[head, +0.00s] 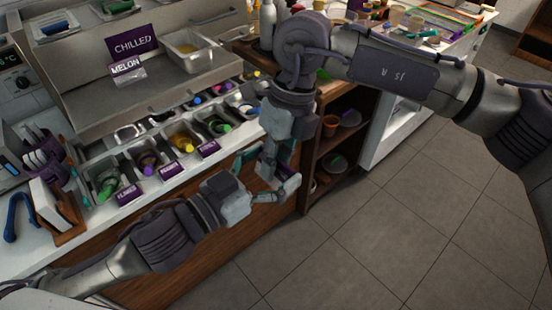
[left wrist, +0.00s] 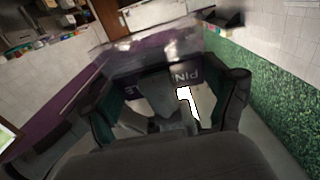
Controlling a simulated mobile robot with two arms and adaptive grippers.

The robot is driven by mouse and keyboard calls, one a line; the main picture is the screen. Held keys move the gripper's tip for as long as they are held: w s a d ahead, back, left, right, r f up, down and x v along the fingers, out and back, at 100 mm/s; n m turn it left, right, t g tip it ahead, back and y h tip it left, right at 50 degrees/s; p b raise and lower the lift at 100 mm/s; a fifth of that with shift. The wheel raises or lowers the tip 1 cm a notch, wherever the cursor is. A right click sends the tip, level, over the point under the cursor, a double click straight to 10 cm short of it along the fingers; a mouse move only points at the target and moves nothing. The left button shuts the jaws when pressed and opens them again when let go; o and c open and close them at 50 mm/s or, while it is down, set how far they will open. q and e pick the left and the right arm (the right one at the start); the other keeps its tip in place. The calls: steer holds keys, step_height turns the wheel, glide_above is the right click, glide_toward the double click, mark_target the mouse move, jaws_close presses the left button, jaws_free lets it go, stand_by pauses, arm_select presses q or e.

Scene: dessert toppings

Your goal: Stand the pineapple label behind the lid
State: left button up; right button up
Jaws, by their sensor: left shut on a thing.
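The pineapple label (left wrist: 183,77) is a dark purple plate with white letters, upside down in the left wrist view. Grey gripper parts hide its middle letters. My left gripper (head: 278,190) is shut on it, out in front of the counter's wooden face. In the head view the label is mostly hidden by the fingers. My right gripper (head: 264,166) hangs down right beside the left one; whether its fingers touch the label is unclear. A flat shiny steel piece (head: 130,132), perhaps the lid, lies at the back of the bin row.
A row of bins with coloured handles and purple labels (head: 172,171) lines the counter. Above is a steel shelf with a CHILLED sign (head: 131,43), a standing MELON label (head: 127,69) and a steel pan (head: 190,50). A napkin box (head: 50,207) stands left. Floor in front is clear.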

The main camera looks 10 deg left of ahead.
arm_select(q)
steer(key=o, duration=1)
steer(key=shift+c, duration=0.2)
